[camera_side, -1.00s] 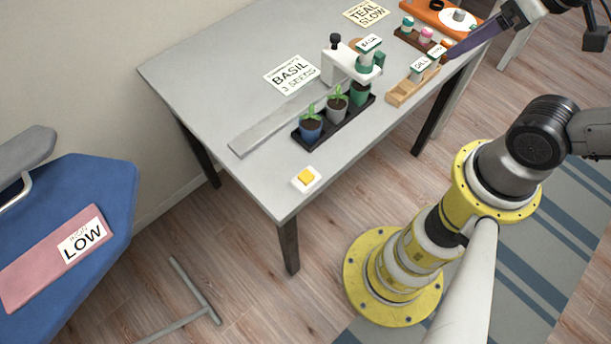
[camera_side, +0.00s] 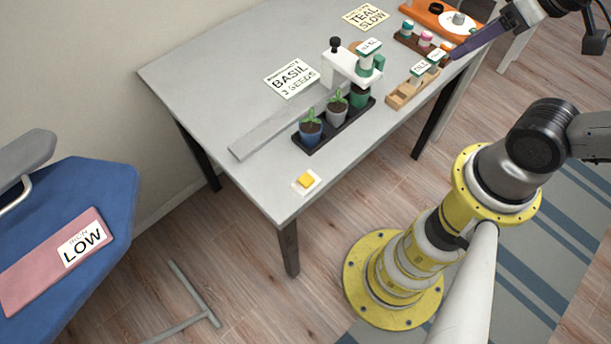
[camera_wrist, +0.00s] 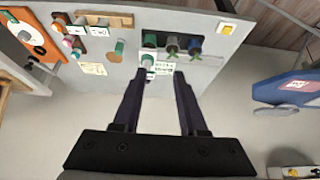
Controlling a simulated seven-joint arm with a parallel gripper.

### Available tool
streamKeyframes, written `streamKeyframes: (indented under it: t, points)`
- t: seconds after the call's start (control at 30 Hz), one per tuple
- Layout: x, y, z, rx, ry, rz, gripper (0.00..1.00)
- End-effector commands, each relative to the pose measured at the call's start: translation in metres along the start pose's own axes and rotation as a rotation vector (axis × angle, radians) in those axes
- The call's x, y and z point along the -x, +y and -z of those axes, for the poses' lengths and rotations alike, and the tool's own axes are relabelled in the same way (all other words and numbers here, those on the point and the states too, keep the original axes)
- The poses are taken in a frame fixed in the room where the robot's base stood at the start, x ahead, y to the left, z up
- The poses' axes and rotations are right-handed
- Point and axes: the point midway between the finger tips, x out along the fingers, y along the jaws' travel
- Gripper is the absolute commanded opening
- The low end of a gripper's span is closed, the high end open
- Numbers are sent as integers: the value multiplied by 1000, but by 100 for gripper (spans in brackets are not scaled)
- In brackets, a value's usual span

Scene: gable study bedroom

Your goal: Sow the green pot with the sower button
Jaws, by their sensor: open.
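The green pot (camera_side: 359,98) stands at the right end of a black tray (camera_side: 330,128), partly hidden under the white sower (camera_side: 345,66). The sower has a black knob and holds a green-and-white labelled cartridge (camera_side: 368,52). The green pot also shows in the wrist view (camera_wrist: 149,40). A yellow button (camera_side: 305,181) on a white base lies near the table's front left corner; it shows in the wrist view too (camera_wrist: 227,29). My gripper (camera_side: 453,58) is open and empty, above the table's right side. Its purple fingers (camera_wrist: 158,76) are spread in the wrist view.
Grey (camera_side: 336,112) and blue (camera_side: 311,131) pots with seedlings share the tray. A wooden holder (camera_side: 402,96) with labelled cartridges stands to the right. Cards read BASIL 3 SEEDS (camera_side: 291,77) and TEAL SLOW (camera_side: 366,16). The tabletop around the button is clear.

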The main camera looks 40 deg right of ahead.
Motion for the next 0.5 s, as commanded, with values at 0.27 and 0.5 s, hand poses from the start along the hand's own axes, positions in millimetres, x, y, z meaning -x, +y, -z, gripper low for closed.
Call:
streamKeyframes:
  t: [0.27,0.5]
  points:
    - [0,0,0,0,0,0,0]
    - [0,0,0,0,0,0,0]
